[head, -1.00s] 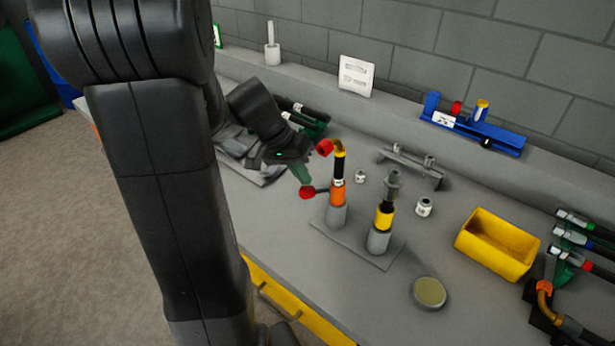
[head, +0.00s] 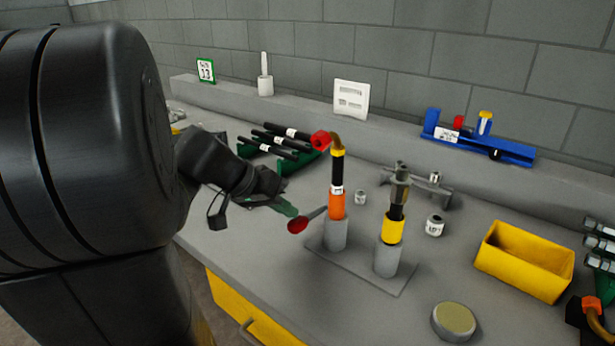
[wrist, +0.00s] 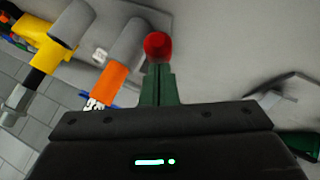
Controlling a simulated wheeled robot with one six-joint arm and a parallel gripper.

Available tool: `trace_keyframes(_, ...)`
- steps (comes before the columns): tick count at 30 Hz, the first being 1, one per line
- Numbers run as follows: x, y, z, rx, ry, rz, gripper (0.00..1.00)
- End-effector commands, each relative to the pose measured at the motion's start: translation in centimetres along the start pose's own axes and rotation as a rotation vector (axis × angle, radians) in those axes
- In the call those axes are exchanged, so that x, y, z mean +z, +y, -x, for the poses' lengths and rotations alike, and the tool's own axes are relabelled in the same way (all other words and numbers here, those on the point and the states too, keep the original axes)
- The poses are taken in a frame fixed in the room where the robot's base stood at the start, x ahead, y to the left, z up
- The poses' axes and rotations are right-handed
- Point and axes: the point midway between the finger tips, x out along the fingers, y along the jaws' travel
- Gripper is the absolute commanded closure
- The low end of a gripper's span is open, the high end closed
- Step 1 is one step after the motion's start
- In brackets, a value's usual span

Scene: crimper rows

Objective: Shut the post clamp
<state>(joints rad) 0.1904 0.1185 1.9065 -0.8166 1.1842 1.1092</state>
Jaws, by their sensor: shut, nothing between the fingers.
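Two grey posts stand on a flat grey plate (head: 365,266). The left post (head: 335,235) holds an upright hose piece with an orange sleeve (head: 337,205), a black section and a bent end with a red cap. A lever with a red knob (head: 298,226) sticks out to the left of this post. The right post (head: 387,260) holds a yellow-banded piece (head: 393,228). My gripper (head: 288,209) is shut and empty, its green fingers close to the red knob. In the wrist view the knob (wrist: 157,46) is just beyond the fingertips (wrist: 158,70); contact is unclear.
A yellow bin (head: 525,262) and a round tin (head: 454,321) stand to the right. Black tubes (head: 280,142) lie in a green holder behind my gripper. A grey rack (head: 420,185) and small white jars are behind the posts. A blue fixture (head: 478,137) sits on the back ledge.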

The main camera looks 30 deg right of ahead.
Motion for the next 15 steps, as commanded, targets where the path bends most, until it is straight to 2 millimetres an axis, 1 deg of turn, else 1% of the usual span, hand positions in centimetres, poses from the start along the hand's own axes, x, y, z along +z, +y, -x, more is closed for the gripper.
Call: trace_keyframes(15,0.57,-0.25,-0.27,0.000,-0.005,0.001,1.00)
